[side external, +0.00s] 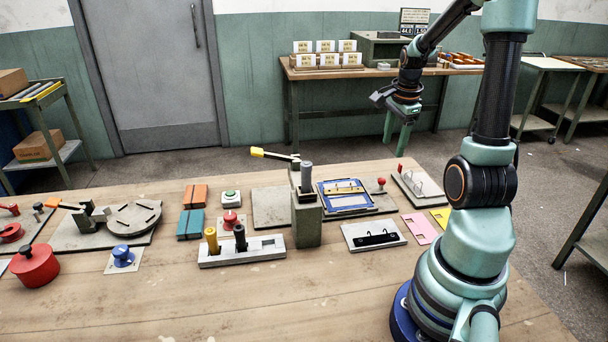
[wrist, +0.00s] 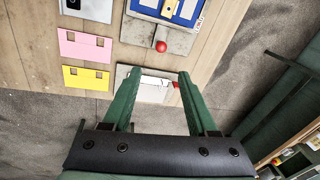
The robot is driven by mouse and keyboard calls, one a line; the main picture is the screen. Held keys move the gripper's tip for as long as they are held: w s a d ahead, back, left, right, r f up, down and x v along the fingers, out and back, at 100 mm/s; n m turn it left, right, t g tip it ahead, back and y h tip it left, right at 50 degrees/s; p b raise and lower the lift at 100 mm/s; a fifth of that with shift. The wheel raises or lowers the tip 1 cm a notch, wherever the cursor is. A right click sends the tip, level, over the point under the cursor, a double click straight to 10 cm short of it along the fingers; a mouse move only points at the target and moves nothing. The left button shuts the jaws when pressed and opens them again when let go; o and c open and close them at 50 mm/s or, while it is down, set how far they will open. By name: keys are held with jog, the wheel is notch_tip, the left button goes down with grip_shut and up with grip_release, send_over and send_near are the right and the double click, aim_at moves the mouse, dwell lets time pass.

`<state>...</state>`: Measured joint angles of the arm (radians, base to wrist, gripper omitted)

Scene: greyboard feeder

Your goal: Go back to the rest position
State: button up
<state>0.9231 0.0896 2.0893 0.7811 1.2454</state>
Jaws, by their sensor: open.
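My gripper (side external: 395,143) hangs with its green fingers pointing down, just beyond the far right edge of the workbench (side external: 330,300) in the side external view. In the wrist view its two fingers (wrist: 155,78) are spread apart with nothing held between them. A grey plate with wire loops (side external: 420,187) lies on the bench near it; in the wrist view part of a pale plate (wrist: 150,90) shows between the fingers, well below them.
On the bench are a blue-framed panel (side external: 347,195), a red knob (side external: 381,182), a pink card (side external: 421,228), a yellow card (side external: 441,217), a grey post (side external: 306,215) and a yellow-handled lever (side external: 257,153). Open floor (side external: 540,185) lies beyond the bench edge; a back table (side external: 360,72) stands behind.

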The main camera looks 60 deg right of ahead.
jog(key=shift+a+r, duration=0.1)
jog(key=w+a+r+n+t, duration=0.1)
jog(key=w+a+r+n, duration=0.25)
jog(key=a+n, duration=0.35)
jog(key=w+a+r+n+t, duration=0.1)
jog(key=w+a+r+n, duration=0.3)
jog(key=a, duration=0.5)
jog(key=s+a+r+n+t+y, duration=0.1)
jog(key=s+a+n+t, duration=0.1)
jog(key=a+n, duration=1.1)
jog(key=shift+s+a+r+n+y, duration=0.2)
jog(key=shift+a+r+n+y, duration=0.15)
jog(key=shift+a, duration=0.55)
